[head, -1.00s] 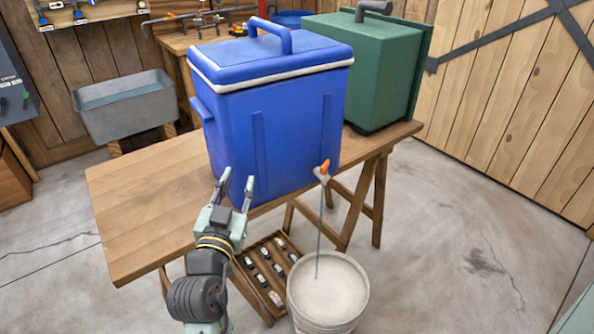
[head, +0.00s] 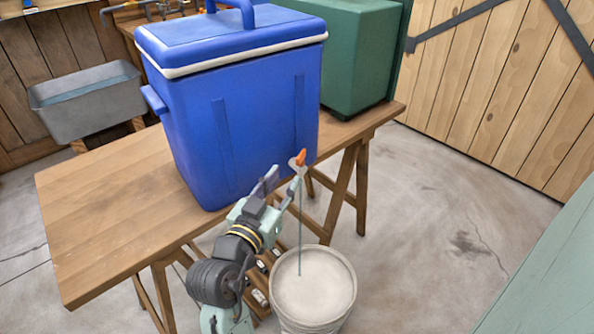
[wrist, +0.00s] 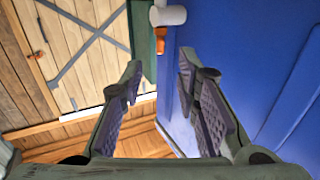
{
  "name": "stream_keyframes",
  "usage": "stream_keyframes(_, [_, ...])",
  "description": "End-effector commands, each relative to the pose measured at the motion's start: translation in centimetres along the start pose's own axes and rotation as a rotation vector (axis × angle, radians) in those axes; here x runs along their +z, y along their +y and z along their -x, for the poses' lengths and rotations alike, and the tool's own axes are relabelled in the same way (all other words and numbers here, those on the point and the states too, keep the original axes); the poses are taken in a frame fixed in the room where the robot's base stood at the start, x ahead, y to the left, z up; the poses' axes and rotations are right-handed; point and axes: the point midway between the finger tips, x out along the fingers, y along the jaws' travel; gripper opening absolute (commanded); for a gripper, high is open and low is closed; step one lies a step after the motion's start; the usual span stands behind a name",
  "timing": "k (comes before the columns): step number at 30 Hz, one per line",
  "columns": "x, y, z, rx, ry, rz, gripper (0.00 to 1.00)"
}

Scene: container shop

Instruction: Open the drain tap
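The blue cooler (head: 245,115) stands on the wooden table with its lid shut. Its drain tap (head: 298,162) sticks out low at the cooler's right front corner, with an orange lever on a pale body. The tap's orange lever (wrist: 158,43) also shows in the wrist view, beyond the fingertips near the top. My gripper (head: 282,186) is just left of and below the tap in the head view. In the wrist view its two fingers (wrist: 159,78) are spread apart with nothing between them. I see no contact with the tap.
A pale bucket (head: 314,285) stands on the floor below the tap, and a thin grey-green line runs down to it. A green container (head: 362,60) stands behind the cooler on the table (head: 110,195). Floor to the right is clear.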

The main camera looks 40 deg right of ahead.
Motion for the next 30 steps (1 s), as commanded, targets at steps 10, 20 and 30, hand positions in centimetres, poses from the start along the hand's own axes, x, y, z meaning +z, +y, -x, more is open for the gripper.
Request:
stream_keyframes(10, [-0.3,0.1,-6.6,0.002,-0.001,0.001,0.29])
stream_keyframes(20, [0.0,0.0,-8.1,0.0,-0.001,0.0,0.29])
stream_keyframes(30, [0.0,0.0,-8.1,-0.001,-0.001,0.0,0.17])
